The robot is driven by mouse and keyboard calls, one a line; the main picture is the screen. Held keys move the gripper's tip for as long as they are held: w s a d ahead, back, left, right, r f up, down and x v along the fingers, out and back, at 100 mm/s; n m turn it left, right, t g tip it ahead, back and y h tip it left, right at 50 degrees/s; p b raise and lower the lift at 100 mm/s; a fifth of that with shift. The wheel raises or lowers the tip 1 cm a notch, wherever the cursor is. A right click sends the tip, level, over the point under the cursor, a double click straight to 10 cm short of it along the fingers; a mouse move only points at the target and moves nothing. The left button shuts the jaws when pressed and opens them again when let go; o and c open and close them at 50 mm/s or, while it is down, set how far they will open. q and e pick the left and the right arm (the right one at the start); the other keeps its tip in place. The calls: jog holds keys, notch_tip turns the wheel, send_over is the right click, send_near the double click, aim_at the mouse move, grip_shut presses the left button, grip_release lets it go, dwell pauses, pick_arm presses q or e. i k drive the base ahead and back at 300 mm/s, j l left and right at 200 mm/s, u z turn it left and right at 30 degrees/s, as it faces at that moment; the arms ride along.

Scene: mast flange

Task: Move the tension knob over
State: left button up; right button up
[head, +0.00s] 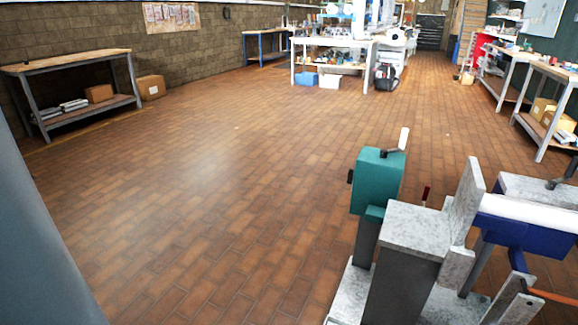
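At the lower right stands a machine with a teal box (377,180) on a grey post. A small black knob (350,176) sticks out of the left side of the box. A lever with a pale upright handle (403,139) sits on top. A small dark red handle (426,194) stands just right of the box. I cannot tell which of these parts is the tension knob. Neither of my grippers shows in the head view.
Pale grey blocks (415,221), a blue part (509,232) with a white cylinder (530,213) and an orange rod (553,297) crowd the lower right. The tiled floor (200,190) is clear. Workbenches (65,65) stand far off along the walls.

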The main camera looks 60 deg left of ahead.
aim_at(350, 172)
jog(key=k+j+u, duration=0.1)
jog(key=j, duration=0.3)
jog(key=k+j, duration=0.2)
jog(key=j, duration=0.2)
jog(key=k+j+u, duration=0.15)
jog(key=j, duration=0.2)
jog(key=k+j+u, duration=0.1)
jog(key=j, duration=0.3)
jog(key=k+j, duration=0.1)
jog(key=j, duration=0.35)
jog(key=k+j+u, duration=0.15)
jog(key=j, duration=0.25)
jog(key=i+j, duration=0.5)
jog(key=i+j+z, duration=0.1)
jog(key=i+j, duration=0.35)
jog(key=j, duration=0.15)
jog(key=i+j, duration=0.45)
jog(key=j, duration=0.15)
jog(key=i+z, duration=0.05)
